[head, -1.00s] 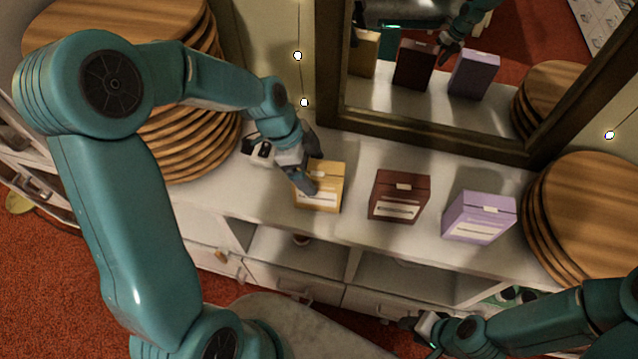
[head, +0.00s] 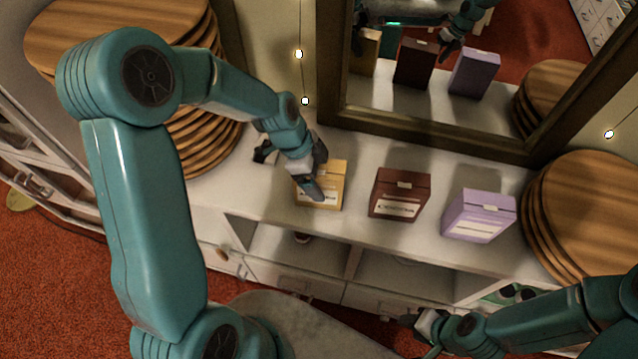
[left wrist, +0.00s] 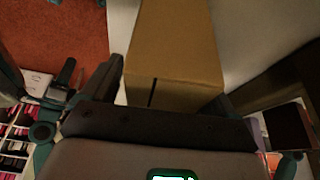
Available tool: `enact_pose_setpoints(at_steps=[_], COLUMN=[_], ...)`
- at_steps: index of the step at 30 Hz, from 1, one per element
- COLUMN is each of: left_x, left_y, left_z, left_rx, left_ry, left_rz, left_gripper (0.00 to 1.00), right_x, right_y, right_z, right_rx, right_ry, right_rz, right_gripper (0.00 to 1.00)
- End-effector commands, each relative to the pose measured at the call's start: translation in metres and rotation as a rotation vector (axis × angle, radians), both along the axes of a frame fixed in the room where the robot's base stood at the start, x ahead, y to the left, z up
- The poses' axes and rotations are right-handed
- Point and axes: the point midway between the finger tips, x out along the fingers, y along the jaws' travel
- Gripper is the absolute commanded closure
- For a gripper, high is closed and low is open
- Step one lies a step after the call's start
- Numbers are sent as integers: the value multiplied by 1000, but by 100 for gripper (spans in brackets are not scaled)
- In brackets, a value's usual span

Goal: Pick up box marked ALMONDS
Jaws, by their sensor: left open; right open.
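A yellow box (head: 333,177) stands on the white shelf top, left of a brown box (head: 400,192) and a lilac box (head: 479,214). Each has a pale front label; the print is too small to read surely, and the yellow one's is partly covered. My left gripper (head: 312,178) is open at the yellow box, overlapping its left and front. In the left wrist view the yellow box (left wrist: 175,50) lies between the spread fingers of my left gripper (left wrist: 172,88); I cannot tell whether they touch it. My right gripper (head: 425,322) is open and empty, low in front of the cabinet.
Stacks of round wooden boards stand left (head: 120,35) and right (head: 585,205) on the shelf top (head: 360,225). A framed mirror (head: 430,110) rises close behind the boxes and reflects them. Narrow gaps separate the boxes. Open compartments and drawers lie below.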

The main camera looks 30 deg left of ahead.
Motion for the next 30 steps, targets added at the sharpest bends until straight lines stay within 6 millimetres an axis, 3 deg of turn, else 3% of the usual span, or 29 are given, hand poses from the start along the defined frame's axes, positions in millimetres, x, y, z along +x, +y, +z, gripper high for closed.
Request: enact_pose_setpoints(at_steps=[20,27,30], left_x=[0,0,0], left_y=[0,0,0], left_z=[-3,-3,-2], left_rx=[0,0,1], left_ry=[-1,-1,-2], left_rz=[0,0,1], left_gripper=[12,82,82], right_x=[0,0,0], right_y=[0,0,0], right_z=[-6,-6,-6], right_rx=[0,0,0], right_ry=[0,0,0], right_rz=[0,0,0], right_gripper=[57,57,57])
